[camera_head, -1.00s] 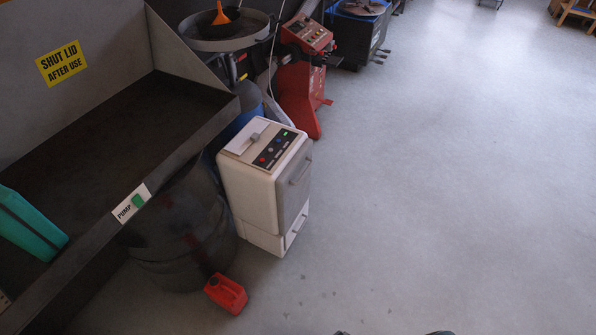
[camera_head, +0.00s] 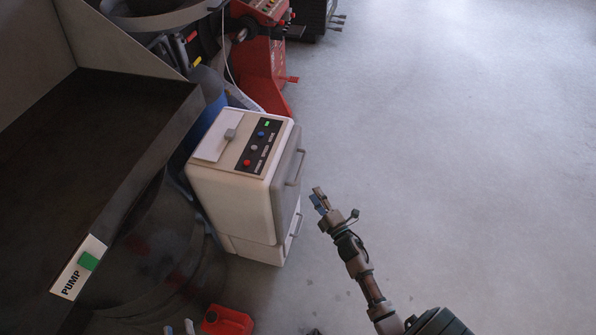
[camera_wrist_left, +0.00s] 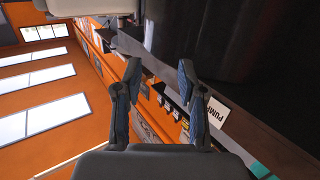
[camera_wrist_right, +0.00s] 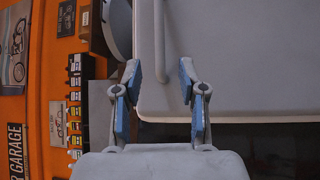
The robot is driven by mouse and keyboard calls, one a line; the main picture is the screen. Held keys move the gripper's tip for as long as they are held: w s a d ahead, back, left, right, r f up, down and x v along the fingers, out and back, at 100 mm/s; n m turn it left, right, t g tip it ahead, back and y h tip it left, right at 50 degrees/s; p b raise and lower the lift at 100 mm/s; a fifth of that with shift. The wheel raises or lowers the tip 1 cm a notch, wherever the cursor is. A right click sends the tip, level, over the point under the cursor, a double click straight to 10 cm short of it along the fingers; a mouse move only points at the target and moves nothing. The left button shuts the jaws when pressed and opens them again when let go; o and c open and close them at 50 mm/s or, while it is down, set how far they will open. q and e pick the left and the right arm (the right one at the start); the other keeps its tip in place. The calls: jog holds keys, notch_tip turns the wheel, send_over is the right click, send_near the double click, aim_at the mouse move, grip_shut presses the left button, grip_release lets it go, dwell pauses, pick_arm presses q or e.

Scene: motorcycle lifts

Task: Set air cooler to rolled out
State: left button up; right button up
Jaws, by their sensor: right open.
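The air cooler (camera_head: 222,196) is a white box beside the dark wash basin in the head view. My right gripper (camera_head: 319,200) is open and empty, just right of the front. In the right wrist view, a handle bar (camera_wrist_right: 158,40) lines up between the open fingers.
The basin (camera_head: 150,165) with a PUMP label fills the left. A red canister (camera_head: 227,321) lies on the floor at the bottom. A red machine (camera_head: 262,65) stands behind the cooler. The grey floor (camera_head: 470,150) to the right is clear.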

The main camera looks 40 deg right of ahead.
aim_at(300, 169)
jog(key=w, duration=0.3)
jog(key=w+b, duration=0.1)
jog(key=w, duration=0.3)
jog(key=w+d+r, duration=0.1)
jog(key=w, duration=0.2)
jog(key=shift+w+b, duration=0.3)
pick_arm(q)
jog(key=shift+d+r+t+h, duration=0.15)
jog(key=shift+r+t+h, duration=0.05)
jog(key=shift+r+t, duration=0.9)
jog(key=shift+d+r+t+h, duration=0.15)
jog(key=shift+r+t+h, duration=0.05)
jog(key=shift+r+t, duration=0.85)
pick_arm(e)
jog(key=shift+w+r, duration=0.25)
jog(key=shift+w, duration=0.3)
pick_arm(q)
jog(key=shift+r, duration=0.1)
jog(key=shift+g, duration=0.25)
pick_arm(e)
grip_shut()
